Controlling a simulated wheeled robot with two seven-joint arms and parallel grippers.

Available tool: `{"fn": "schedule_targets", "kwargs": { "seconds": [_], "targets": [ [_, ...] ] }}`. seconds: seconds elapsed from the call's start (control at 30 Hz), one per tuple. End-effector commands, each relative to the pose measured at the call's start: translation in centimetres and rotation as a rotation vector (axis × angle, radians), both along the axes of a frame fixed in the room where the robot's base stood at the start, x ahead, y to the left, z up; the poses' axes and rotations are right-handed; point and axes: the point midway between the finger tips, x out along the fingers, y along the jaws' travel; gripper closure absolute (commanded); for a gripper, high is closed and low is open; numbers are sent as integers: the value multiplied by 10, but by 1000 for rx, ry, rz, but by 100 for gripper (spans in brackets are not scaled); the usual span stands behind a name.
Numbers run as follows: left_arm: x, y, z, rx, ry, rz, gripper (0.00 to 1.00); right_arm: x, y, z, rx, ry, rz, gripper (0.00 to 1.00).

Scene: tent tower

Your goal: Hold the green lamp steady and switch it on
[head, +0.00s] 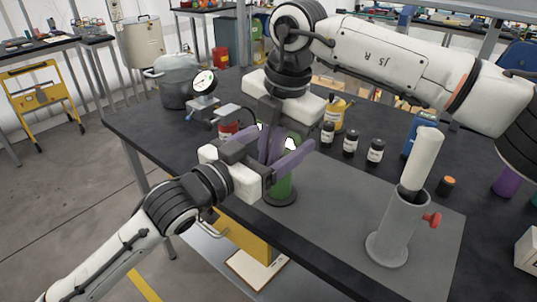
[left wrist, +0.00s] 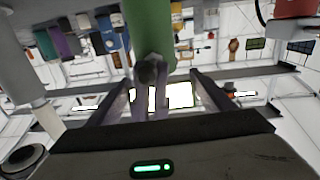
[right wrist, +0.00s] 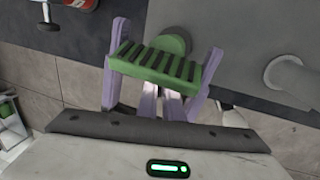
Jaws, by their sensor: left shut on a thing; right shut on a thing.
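In the left wrist view the lamp's green body (left wrist: 150,25) ends in a dark round knob (left wrist: 150,70) between the fingers. My right gripper (right wrist: 160,65) comes down from above, with its purple fingers on both sides of the lamp's green slatted part (right wrist: 155,65). The grippers hide much of the lamp's top in the head view. I cannot tell whether it is lit.
A grey tube with a red knob (head: 388,243) holds a white cylinder (head: 423,158) on the right. Several dark labelled jars (head: 350,144), a yellow canister (head: 335,114) and a blue container (head: 420,130) stand behind. A red can (head: 228,131) is close behind my left gripper.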

Motion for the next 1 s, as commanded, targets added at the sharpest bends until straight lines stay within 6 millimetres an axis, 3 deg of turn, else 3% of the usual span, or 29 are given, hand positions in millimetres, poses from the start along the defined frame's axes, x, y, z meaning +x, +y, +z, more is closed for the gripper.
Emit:
{"fn": "schedule_targets", "kwargs": {
  "seconds": [0.37,0.4,0.73,0.87,1.0],
  "targets": [
    [1,1,-1,3,2,3,59,-4,4,1,6,5,13,100],
    [1,1,-1,3,2,4,59,-4,4,1,7,5,13,87],
    [1,1,-1,3,2,3,59,-2,1,2,3,3,7,85],
    [1,1,-1,3,2,3,59,-2,-1,15,4,1,6,85],
    [1,1,-1,3,2,2,59,-5,-5,43,5,-2,4,85]
  ]
}}
